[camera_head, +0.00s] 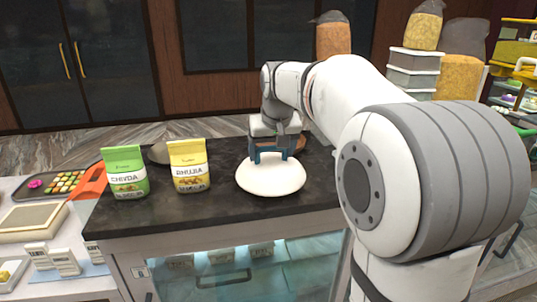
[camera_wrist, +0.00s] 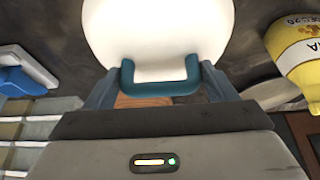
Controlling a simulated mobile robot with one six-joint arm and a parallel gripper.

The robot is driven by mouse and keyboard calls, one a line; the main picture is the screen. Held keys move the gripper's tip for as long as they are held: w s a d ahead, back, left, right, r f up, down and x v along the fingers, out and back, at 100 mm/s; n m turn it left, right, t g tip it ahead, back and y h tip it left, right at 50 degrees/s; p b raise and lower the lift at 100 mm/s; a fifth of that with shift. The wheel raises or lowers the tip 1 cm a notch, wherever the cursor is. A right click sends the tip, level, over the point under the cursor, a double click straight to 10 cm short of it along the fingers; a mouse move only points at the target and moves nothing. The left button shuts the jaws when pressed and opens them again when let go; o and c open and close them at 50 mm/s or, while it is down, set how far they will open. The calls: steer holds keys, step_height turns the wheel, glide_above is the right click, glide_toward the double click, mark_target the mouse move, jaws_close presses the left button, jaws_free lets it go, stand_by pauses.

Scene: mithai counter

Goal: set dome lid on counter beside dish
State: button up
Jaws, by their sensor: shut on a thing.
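The white dome lid (camera_head: 270,180) is at the middle of the dark counter (camera_head: 225,215), close to its front edge. It also shows at the top of the wrist view (camera_wrist: 158,30), with its teal handle (camera_wrist: 160,88). My gripper (camera_head: 273,157) is over the lid and shut on this handle. I cannot tell whether the lid's rim touches the counter. A brown round piece (camera_head: 299,143), perhaps the dish, is partly hidden behind my gripper. A brown patch also shows behind the handle in the wrist view (camera_wrist: 130,101).
A green CHIVDA packet (camera_head: 125,175) and a yellow BHUJIA packet (camera_head: 189,168) stand left of the lid. A grey round thing (camera_head: 159,153) lies behind them. An orange object (camera_head: 90,182) is at the counter's left end. Stacked containers (camera_head: 412,75) stand at the back right.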

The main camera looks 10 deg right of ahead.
steer(key=shift+f, duration=0.6)
steer(key=shift+f, duration=0.1)
steer(key=o, duration=1.4)
steer(key=shift+o, duration=0.2)
steer(key=shift+s+r, duration=0.1)
steer(key=shift+r, duration=0.25)
steer(key=b+v, duration=0.1)
steer(key=v, duration=1)
steer(key=s+f, duration=2.2)
steer(key=s, duration=0.2)
steer(key=shift+a+f+g, duration=0.2)
steer(key=shift+f+g, duration=0.05)
steer(key=shift+g, duration=0.15)
steer(key=shift+s+f, duration=0.1)
steer(key=shift+s, duration=0.05)
steer(key=shift+f+b, duration=0.15)
steer(key=shift+b, duration=0.15)
